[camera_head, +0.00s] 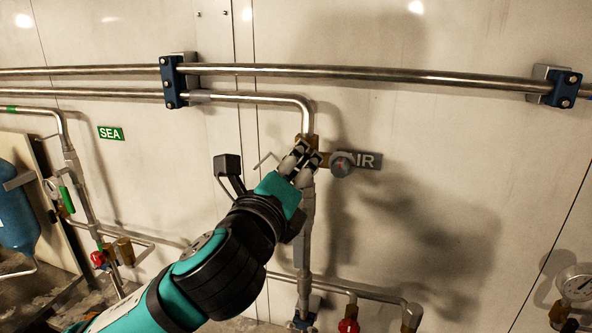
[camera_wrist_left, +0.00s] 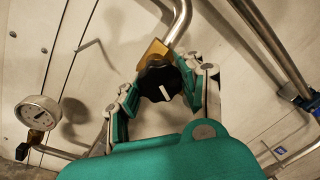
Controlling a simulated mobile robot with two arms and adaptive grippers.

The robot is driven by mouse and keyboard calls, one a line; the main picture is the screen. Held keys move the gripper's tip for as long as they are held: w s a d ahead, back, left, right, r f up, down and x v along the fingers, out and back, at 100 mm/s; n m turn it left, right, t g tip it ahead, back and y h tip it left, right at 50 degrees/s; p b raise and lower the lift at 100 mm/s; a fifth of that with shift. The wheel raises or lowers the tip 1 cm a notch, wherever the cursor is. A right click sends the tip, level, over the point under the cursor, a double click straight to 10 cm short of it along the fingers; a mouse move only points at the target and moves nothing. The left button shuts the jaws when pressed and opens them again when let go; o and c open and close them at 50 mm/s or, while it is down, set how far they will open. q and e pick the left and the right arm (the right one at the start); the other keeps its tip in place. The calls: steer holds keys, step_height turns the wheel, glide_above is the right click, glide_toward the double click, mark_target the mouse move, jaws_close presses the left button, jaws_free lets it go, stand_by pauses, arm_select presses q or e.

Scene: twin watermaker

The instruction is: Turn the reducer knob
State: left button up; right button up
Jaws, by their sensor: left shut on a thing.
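The reducer knob (camera_wrist_left: 160,82) is black and round with a white pointer mark. In the left wrist view it sits below a brass fitting (camera_wrist_left: 154,52) on a bent metal pipe. My left gripper (camera_wrist_left: 159,92) is shut on it, with a finger on each side. In the head view the left gripper (camera_head: 300,162) is at the vertical pipe, just left of the AIR label (camera_head: 369,161), and its fingers hide the knob. My right gripper is not in view.
A round grey part (camera_head: 342,164) sits right beside the gripper, partly over the AIR label. Horizontal pipes (camera_head: 380,74) run along the wall above. A SEA label (camera_head: 110,133) and a blue cylinder (camera_head: 14,205) are at left. A gauge (camera_head: 576,284) is at lower right.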

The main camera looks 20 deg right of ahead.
arm_select(q)
steer(key=shift+n, duration=0.4)
steer(key=o, duration=1.2)
steer(key=v, duration=1.2)
steer(key=shift+f, duration=0.1)
